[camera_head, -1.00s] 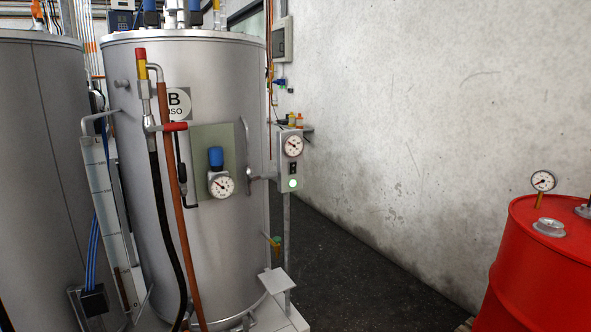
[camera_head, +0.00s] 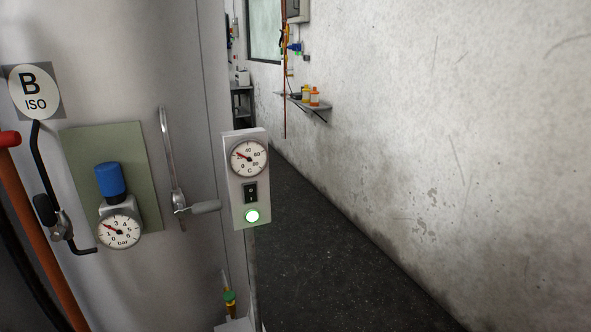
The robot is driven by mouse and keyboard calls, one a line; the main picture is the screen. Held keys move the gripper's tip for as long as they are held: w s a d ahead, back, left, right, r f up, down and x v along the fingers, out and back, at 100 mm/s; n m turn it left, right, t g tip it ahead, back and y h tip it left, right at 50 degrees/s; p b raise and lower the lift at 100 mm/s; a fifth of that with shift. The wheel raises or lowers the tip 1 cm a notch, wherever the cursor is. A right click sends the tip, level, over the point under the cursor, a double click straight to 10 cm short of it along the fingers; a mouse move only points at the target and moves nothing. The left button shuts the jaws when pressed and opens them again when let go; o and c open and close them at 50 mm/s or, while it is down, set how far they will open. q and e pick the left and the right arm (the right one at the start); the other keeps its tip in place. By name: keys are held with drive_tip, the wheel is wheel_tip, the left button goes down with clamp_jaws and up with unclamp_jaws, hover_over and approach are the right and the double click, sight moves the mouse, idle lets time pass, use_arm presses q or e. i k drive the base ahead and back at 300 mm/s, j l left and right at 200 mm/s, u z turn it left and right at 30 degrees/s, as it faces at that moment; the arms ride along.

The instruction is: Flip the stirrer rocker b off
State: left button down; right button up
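The stirrer rocker (camera_head: 250,192) is a small black switch on a grey control box (camera_head: 246,180) at the right side of the tank marked B ISO (camera_head: 190,60). A round temperature dial (camera_head: 249,157) sits above the rocker. A green-white lamp (camera_head: 251,216) is lit below it. Which way the rocker is tipped is too small to tell. Neither of my grippers is in view.
A pressure gauge (camera_head: 119,231) with a blue-capped regulator (camera_head: 110,180) and a lever handle (camera_head: 172,160) are on the tank left of the box. An orange-brown pipe (camera_head: 38,245) stands at far left. Dark floor (camera_head: 320,270) lies clear between tank and wall.

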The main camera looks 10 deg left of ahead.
sight(250, 191)
drive_tip(key=i+l, duration=0.25)
drive_tip(key=i, duration=0.2)
drive_tip(key=i+l, duration=0.2)
drive_tip(key=i, duration=0.25)
